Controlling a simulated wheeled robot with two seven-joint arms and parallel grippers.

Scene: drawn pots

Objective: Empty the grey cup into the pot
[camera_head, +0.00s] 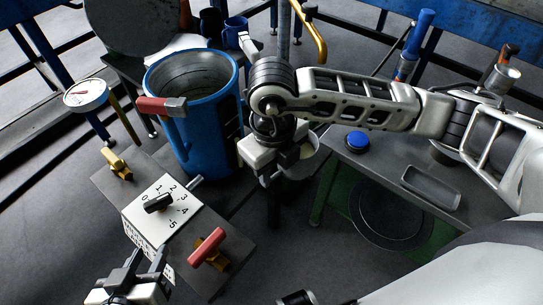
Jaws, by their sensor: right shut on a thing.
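The pot (205,135) is a large blue cylinder with a grey inside and a red-gripped handle, standing left of centre. My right gripper (274,160) is just right of the pot, lower than its rim, and is shut on the grey cup (300,166). The cup is partly hidden by the gripper, and its contents cannot be seen. It is outside the pot, to the right. My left gripper (140,268) is at the lower left, in front of the dial panel, with its fingers apart and nothing between them.
A dial panel (182,213) numbered 0 to 5, a red valve handle (207,247) and a brass valve (118,165) are in front of the pot. A gauge (86,92) stands left. A grey table with a blue button (357,140) and a tray (431,187) is right.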

